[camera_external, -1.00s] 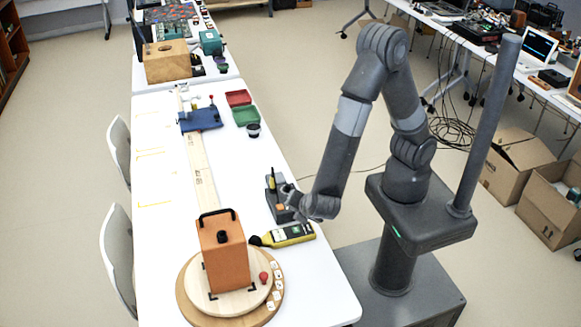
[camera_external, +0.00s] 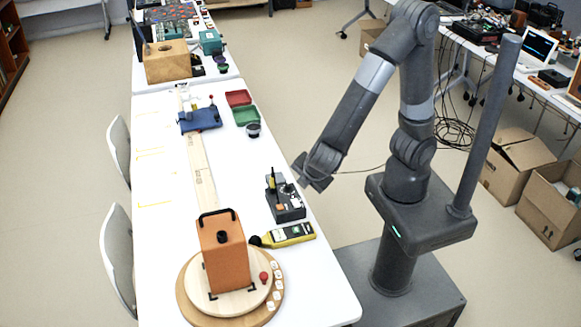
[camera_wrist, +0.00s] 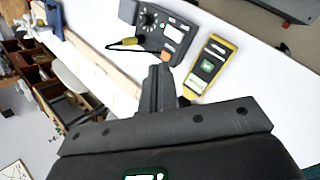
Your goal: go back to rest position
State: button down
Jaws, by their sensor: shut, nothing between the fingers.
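My gripper (camera_external: 299,170) is raised in the external view, just off the right edge of the white table (camera_external: 165,220). Its shut fingers (camera_wrist: 158,82) show in the wrist view with nothing between them. A dark grey device (camera_external: 288,207) with a knob and a yellow-handled probe stands on the table near that edge, apart from the gripper. It also shows in the wrist view (camera_wrist: 152,45), beyond the fingers. A yellow handheld meter (camera_external: 290,234) lies beside it, and this too shows in the wrist view (camera_wrist: 213,62).
An orange box (camera_external: 224,262) with a black handle stands on a round wooden board (camera_external: 190,297) at the near end. A blue device (camera_external: 200,121), a red tray (camera_external: 238,98) and a green tray (camera_external: 246,116) stand farther back. Cardboard boxes (camera_external: 515,160) are on the floor at right.

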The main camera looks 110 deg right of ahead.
jog(key=s+r+m+t+y, duration=0.2)
jog(key=s+r+m+y, duration=0.1)
jog(key=s+r, duration=0.3)
jog(key=s+r+m+t+y, duration=0.3)
jog(key=s+r+y, duration=0.1)
jog(key=r, duration=0.6)
jog(key=shift+s+d+r+m, duration=0.2)
jog(key=shift+s+m, duration=0.2)
jog(key=shift+s, duration=0.45)
